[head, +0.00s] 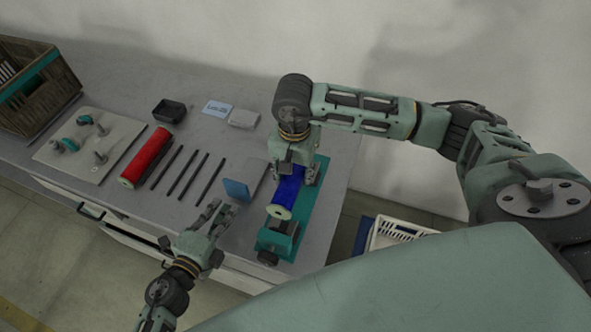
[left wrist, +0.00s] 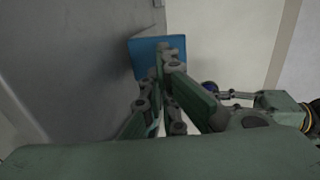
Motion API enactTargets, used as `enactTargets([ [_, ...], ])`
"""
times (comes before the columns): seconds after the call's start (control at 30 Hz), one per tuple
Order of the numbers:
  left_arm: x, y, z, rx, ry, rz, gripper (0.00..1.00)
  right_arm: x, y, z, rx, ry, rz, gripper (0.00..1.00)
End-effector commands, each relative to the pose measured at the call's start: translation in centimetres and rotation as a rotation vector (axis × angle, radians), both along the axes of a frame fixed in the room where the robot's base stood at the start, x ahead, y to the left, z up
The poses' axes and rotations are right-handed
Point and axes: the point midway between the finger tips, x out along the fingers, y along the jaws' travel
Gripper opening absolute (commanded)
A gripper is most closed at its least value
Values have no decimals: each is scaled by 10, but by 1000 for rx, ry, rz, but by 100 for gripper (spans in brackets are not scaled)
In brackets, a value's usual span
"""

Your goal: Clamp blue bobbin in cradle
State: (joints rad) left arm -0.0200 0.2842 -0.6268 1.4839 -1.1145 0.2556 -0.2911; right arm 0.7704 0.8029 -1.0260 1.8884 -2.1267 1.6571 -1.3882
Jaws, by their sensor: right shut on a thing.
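The blue bobbin (head: 286,191), with a pale end flange, lies lengthwise over the teal cradle (head: 313,208). My right gripper (head: 293,176) comes down from above, shut on the bobbin with a finger on each side. It hides the bobbin's far end, and I cannot tell whether the bobbin is fully seated.
A red bobbin (head: 146,157), several dark rods (head: 188,174), a pegged board (head: 98,142), a black tray (head: 170,111) and a basket (head: 37,88) lie further left. A white crate (head: 397,234) is right of the table.

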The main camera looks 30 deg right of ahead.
Motion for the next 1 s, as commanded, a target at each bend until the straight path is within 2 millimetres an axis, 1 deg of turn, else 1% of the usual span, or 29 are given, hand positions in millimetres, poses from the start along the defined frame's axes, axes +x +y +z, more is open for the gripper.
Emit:
enactTargets([
  [0.1, 10, -10, 0, -1, -1, 1, 0, 0, 0, 0, 1, -1, 0, 6],
  [0.3, 17, -19, 0, 0, 1, 1, 0, 0, 0, 1, 1, -1, 0, 6],
  [1.0, 18, -20, 0, 0, 1, 1, 0, 0, 0, 0, 1, -1, 0, 6],
])
